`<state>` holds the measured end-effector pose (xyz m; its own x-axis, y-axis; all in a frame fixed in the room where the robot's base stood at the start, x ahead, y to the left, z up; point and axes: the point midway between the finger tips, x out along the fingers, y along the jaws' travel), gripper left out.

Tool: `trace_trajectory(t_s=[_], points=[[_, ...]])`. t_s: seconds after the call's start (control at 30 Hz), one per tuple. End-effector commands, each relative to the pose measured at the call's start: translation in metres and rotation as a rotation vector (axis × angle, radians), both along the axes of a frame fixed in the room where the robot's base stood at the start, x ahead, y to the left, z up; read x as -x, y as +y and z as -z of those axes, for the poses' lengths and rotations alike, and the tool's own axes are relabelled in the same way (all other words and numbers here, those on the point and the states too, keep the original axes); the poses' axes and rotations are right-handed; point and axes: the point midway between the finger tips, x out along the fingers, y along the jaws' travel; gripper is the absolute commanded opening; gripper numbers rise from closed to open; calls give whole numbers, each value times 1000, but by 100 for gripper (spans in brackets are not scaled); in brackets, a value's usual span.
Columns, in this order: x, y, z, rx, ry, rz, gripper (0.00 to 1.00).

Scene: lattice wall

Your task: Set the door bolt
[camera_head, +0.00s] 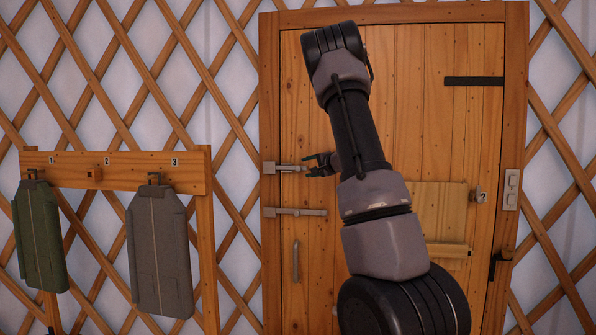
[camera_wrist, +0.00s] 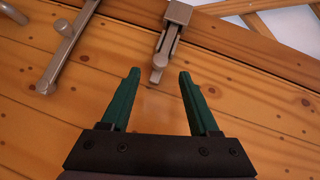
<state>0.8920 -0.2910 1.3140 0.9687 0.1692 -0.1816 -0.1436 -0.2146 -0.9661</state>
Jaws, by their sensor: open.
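The upper door bolt (camera_head: 290,168) is a grey metal bar at the left edge of a wooden door (camera_head: 400,110). In the wrist view, the bolt (camera_wrist: 168,42) runs from a square bracket (camera_wrist: 178,13) near the door's edge to a rounded end (camera_wrist: 158,73). My gripper (camera_head: 311,166) is at the right end of this bolt. In the wrist view, my gripper's green fingers (camera_wrist: 158,76) are open, with the rounded end between their tips in the picture. I see no contact; the depth between them is unclear.
A second metal latch bar (camera_head: 300,212) lies just below, also in the wrist view (camera_wrist: 68,45). A door handle (camera_head: 296,262) is lower. A rack (camera_head: 120,168) with a green vest (camera_head: 40,235) and a grey vest (camera_head: 160,250) stands left.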

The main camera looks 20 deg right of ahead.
Motion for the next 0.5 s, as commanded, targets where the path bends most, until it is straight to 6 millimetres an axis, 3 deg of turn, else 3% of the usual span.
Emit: trace_trajectory(t_s=[0.3, 0.5], points=[[-56, 11, 12, 2, 2, -2, 62], [-71, 13, 14, 0, 1, -2, 62]])
